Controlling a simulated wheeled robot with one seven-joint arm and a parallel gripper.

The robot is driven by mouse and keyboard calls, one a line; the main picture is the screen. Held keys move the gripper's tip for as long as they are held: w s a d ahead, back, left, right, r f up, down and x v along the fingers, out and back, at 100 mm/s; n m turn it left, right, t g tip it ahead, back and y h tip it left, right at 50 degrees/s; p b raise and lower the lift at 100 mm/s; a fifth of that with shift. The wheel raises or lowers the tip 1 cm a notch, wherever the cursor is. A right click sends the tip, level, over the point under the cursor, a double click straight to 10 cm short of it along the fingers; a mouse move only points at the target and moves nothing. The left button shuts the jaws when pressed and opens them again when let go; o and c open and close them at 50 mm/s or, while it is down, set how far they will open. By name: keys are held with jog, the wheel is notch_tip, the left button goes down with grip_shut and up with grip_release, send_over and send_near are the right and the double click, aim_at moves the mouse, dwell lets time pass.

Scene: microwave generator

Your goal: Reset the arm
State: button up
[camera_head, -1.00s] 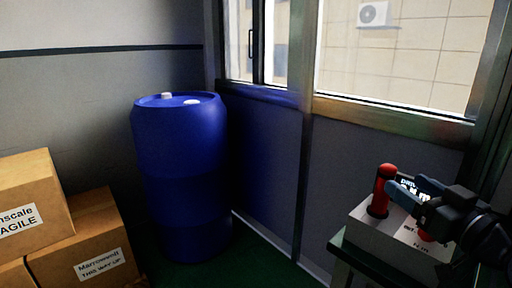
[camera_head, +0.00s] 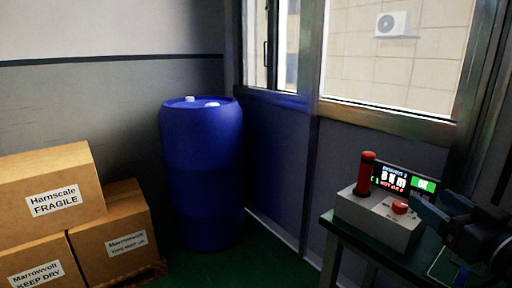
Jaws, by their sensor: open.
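My gripper (camera_head: 424,212) is at the right edge of the head view, dark with bluish fingers. It is open and appears empty, just right of the control box (camera_head: 377,218). The grey-white control box sits on a small dark table (camera_head: 345,238). A red lever handle (camera_head: 366,173) stands upright on the box's left side, and a red button (camera_head: 399,207) is on its right. A lit display (camera_head: 391,178) with text and a green patch shows behind the box. Part of my arm is cut off by the frame's right edge.
Stacked cardboard boxes (camera_head: 75,215) sit at the lower left on a pallet (camera_head: 135,277). Green floor (camera_head: 230,268) between the boxes and the table is clear.

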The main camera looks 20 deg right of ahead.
jog(key=s+a+f+m+g+h+p, duration=0.1)
jog(key=s+a+f+m+g+p, duration=0.2)
jog(key=s+a+f, duration=0.8)
jog(key=s+a+r+n+y+p, duration=0.1)
jog(key=s+a, duration=0.4)
jog(key=s, duration=0.5)
jog(key=s+a+r+n+y+p, duration=0.2)
jog(key=s+a, duration=0.4)
jog(key=s, duration=0.3)
jog(key=shift+s+r+n+p, duration=0.15)
jog(key=shift+s+n+p, duration=0.25)
jog(key=shift+n+p, duration=0.25)
jog(key=shift+c, duration=0.4)
